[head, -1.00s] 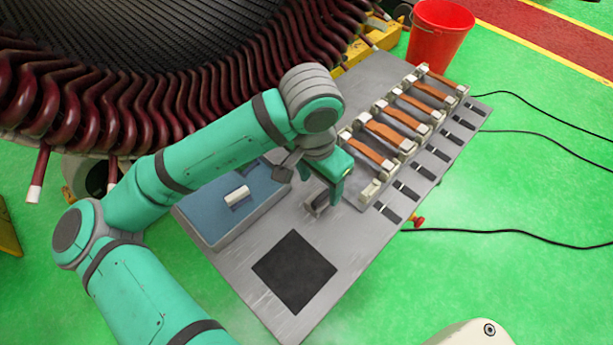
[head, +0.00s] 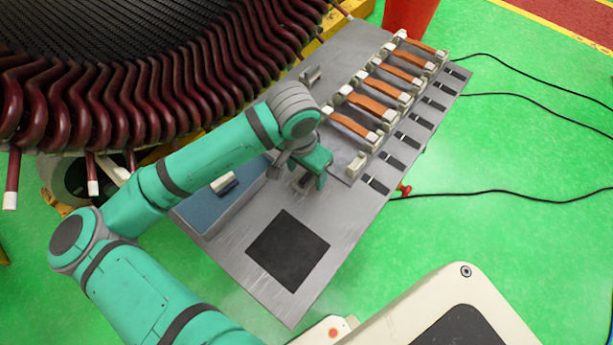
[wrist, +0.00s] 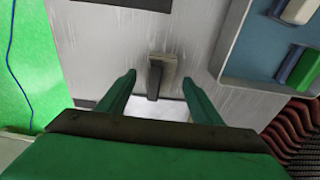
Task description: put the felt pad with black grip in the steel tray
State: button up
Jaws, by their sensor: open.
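The felt pad with black grip (wrist: 165,64) lies on the grey table in the wrist view, its dark grip pointing towards my gripper. My gripper (wrist: 158,78) is open, with one finger on each side of the pad in the picture. I cannot tell how far the fingertips are above it. In the head view my gripper (head: 309,183) hangs low over the table and partly hides the pad (head: 300,182). The tray (head: 207,229) with grey walls and a blue floor is left of my gripper. It also shows at the upper right in the wrist view (wrist: 231,50).
The tray holds several small blocks, including a white one (wrist: 297,10) and a green one (wrist: 304,70). A black square (head: 288,250) lies on the table in front. A rack of orange bars (head: 370,105) stands to the right. Dark red coils (head: 150,110) line the back.

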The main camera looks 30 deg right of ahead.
jog(key=shift+f, duration=0.45)
jog(key=c, duration=1.3)
jog(key=shift+o, duration=0.2)
jog(key=shift+r, duration=0.15)
jog(key=shift+r, duration=0.25)
notch_tip(320, 180, up, 2)
jog(key=shift+d+r, duration=0.1)
jog(key=shift+r, duration=0.1)
jog(key=s+d+r, duration=0.4)
jog(key=s+r, duration=0.5)
jog(key=s, duration=0.4)
jog(key=shift+s+d+r, duration=0.15)
jog(key=shift+d+r, duration=0.05)
jog(key=shift+r, duration=0.2)
